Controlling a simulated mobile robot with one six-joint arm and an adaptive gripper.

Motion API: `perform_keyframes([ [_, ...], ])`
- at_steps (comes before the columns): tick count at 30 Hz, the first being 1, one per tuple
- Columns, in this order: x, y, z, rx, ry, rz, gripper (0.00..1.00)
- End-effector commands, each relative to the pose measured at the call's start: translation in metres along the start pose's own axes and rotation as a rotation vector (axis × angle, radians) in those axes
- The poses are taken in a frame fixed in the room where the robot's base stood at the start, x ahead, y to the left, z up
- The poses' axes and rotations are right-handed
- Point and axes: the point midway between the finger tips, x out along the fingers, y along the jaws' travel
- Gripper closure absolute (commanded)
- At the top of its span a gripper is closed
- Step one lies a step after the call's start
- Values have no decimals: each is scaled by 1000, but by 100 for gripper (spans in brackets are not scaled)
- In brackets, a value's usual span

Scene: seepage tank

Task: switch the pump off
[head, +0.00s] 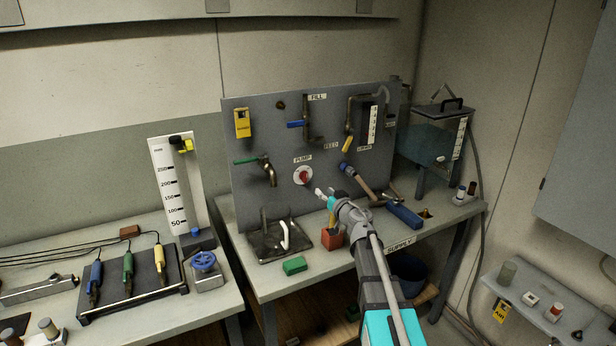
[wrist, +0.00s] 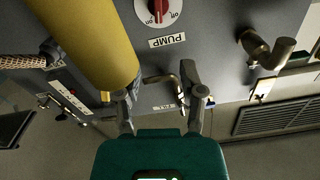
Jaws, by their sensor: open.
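The pump switch (head: 303,176) is a red knob on a round white dial, set in the grey panel under a PUMP label. In the wrist view the pump switch (wrist: 157,9) is at the top edge, cut off and upside down, with small lettering beside it. I cannot tell from these frames which marking the knob points at. My gripper (head: 323,194) is open, just below and right of the knob in the head view, apart from it as far as I can tell. In the wrist view its fingers (wrist: 157,82) are spread with nothing visibly held.
A large yellow cylinder (wrist: 88,42) covers much of the wrist view's upper left. A green-handled tap (head: 265,170) is left of the switch.

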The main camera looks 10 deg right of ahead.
Motion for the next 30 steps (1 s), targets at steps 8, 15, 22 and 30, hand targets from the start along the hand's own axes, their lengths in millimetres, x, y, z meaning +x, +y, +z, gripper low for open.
perform_keyframes([
  [8, 1, 3, -1, 0, 2, 5, 49],
  [15, 16, 5, -1, 0, 2, 6, 49],
  [22, 47, 5, -1, 0, 3, 6, 49],
  [30, 88, 6, -2, 0, 3, 7, 49],
])
